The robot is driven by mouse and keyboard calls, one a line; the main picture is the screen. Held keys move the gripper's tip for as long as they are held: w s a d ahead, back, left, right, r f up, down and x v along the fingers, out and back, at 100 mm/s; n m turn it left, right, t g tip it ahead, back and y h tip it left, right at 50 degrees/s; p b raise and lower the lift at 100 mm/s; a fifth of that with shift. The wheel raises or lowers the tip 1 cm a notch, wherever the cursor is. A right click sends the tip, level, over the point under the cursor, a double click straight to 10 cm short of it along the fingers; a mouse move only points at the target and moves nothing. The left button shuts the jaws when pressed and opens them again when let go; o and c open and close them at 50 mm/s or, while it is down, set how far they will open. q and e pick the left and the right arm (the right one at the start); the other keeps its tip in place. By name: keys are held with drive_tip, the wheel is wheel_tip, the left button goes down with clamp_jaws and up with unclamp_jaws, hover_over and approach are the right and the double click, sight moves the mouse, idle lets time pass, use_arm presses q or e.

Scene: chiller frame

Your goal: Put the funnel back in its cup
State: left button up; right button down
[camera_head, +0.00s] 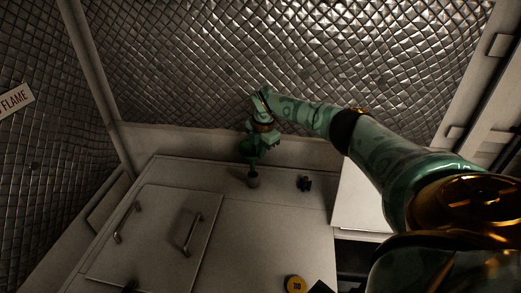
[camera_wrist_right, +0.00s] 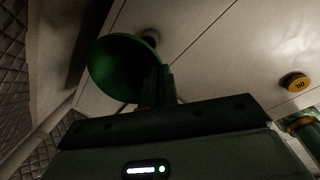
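My right gripper (camera_head: 259,146) hangs at the end of my green arm near the back of the bench. It is shut on the green funnel (camera_head: 246,152), which also shows in the right wrist view (camera_wrist_right: 115,72) with its wide round mouth beside the fingers (camera_wrist_right: 163,88). A small grey cup (camera_head: 253,182) stands on the bench just below the funnel in the head view. In the wrist view a part of the cup (camera_wrist_right: 150,36) shows past the funnel's rim. I cannot tell whether the funnel's tip touches the cup. My left gripper is not in view.
A lid with two handles (camera_head: 155,235) lies at the left of the bench. A yellow disc (camera_head: 296,284) is at the front. A quilted metal wall (camera_head: 290,60) rises behind. The bench around the cup is clear.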

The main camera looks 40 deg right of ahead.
drive_tip(key=shift+p, duration=0.45)
idle(0.8)
drive_tip(key=shift+f, duration=0.15)
wheel_tip(320, 180, down, 7)
drive_tip(key=b, duration=0.5)
idle(1.7)
drive_tip(key=c, duration=1.6)
unclamp_jaws()
wheel_tip(320, 180, up, 16)
drive_tip(key=s, duration=0.2)
drive_tip(key=shift+a+r+b, duration=0.2)
drive_tip(key=shift+a+b, duration=0.05)
drive_tip(key=shift+b, duration=0.2)
